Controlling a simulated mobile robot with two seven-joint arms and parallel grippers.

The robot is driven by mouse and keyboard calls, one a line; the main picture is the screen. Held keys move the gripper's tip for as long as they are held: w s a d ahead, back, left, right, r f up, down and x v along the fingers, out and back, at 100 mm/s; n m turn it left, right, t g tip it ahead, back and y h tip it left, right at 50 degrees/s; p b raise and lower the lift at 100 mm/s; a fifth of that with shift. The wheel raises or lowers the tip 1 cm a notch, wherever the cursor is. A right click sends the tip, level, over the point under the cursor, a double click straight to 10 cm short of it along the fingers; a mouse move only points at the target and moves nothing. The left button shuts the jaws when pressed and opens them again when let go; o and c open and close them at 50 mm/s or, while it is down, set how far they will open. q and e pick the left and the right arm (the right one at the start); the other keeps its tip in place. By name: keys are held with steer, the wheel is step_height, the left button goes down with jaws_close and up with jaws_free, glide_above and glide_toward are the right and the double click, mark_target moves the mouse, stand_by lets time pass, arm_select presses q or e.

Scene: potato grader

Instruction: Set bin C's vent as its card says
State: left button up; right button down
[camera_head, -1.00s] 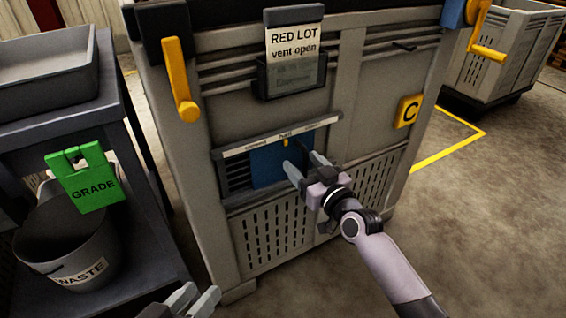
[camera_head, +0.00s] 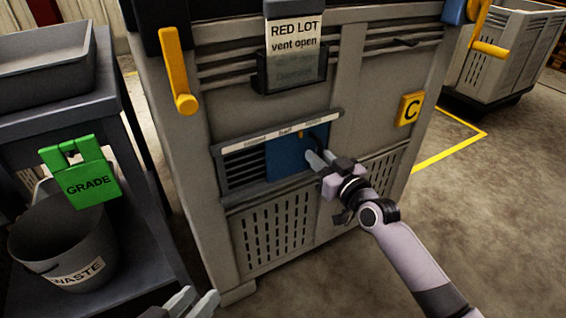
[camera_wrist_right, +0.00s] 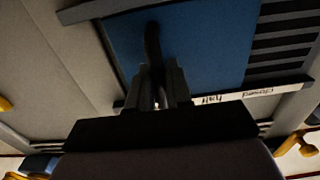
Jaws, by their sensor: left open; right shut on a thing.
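Bin C (camera_head: 345,110) is a grey slatted bin with a yellow C plate (camera_head: 410,108). Its card (camera_head: 293,38) reads "RED LOT vent open". The vent below has a blue sliding plate (camera_head: 288,160), dark louvres (camera_head: 243,168) uncovered to its left, and a scale strip (camera_head: 272,132) above. The right gripper (camera_head: 312,160) is shut on the plate's dark handle; the wrist view shows the handle (camera_wrist_right: 153,45) between the fingers and the blue plate (camera_wrist_right: 215,45) behind. The plate sits toward the right of the opening. My left gripper (camera_head: 198,302) is open and empty at the bottom edge.
A dark cart (camera_head: 120,115) stands at the left with a grey tray, a green GRADE tag (camera_head: 82,180) and a WASTE bucket (camera_head: 65,250). Yellow levers (camera_head: 177,70) hang on bin C's sides. Another bin (camera_head: 510,55) is at the back right. The right floor is clear.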

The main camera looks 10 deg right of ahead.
steer(key=d+b, duration=0.1)
steer(key=w+d, duration=0.1)
steer(key=d, duration=0.1)
steer(key=shift+w+d+b, duration=0.1)
steer(key=shift+d+b, duration=0.05)
steer(key=shift+b, duration=0.25)
steer(key=shift+c, duration=2.4)
jaws_free()
steer(key=p+v, duration=0.9)
steer(key=v, duration=1.4)
steer(key=shift+p, duration=0.4)
